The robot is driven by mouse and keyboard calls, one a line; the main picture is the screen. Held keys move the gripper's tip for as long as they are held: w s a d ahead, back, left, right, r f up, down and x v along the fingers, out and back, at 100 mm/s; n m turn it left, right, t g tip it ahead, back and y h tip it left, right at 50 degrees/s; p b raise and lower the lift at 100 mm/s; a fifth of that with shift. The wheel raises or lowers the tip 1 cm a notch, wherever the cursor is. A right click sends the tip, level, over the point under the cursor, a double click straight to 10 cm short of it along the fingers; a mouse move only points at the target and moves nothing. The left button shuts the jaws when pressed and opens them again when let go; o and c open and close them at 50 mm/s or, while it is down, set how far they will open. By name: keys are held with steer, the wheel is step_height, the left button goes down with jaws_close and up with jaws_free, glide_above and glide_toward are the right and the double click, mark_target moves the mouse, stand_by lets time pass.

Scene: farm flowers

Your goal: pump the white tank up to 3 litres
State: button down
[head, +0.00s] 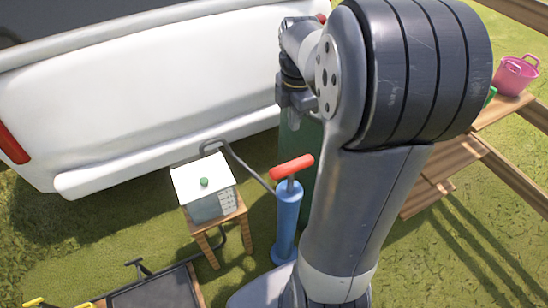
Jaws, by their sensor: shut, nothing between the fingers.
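The white tank (204,183) stands on a small wooden stool left of centre. It has a green knob on top and a greyish front with faint markings; the level is too small to read. A blue upright pump (287,215) with a red T-handle (291,167) stands on the grass just right of the tank. A dark hose (250,168) arches between tank and pump. My gripper (296,101) is small in view, shut and empty, above and beyond the red handle and apart from it. My arm hides the ground right of the pump.
A white vehicle (160,90) fills the back left. A tall green object (300,160) stands behind the pump, partly hidden by my arm. A pink bucket (515,75) sits on wooden shelving at right. A dark tray (155,290) lies at lower left.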

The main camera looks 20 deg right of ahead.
mark_target(291, 163)
steer(key=shift+r, duration=0.1)
step_height(291, 163, down, 14)
steer(key=shift+f+b, duration=0.1)
steer(key=shift+b, duration=0.9)
step_height(291, 163, down, 10)
steer(key=b, duration=0.6)
steer(key=shift+r, duration=0.25)
steer(key=shift+s, duration=0.15)
steer(key=shift+f, duration=0.1)
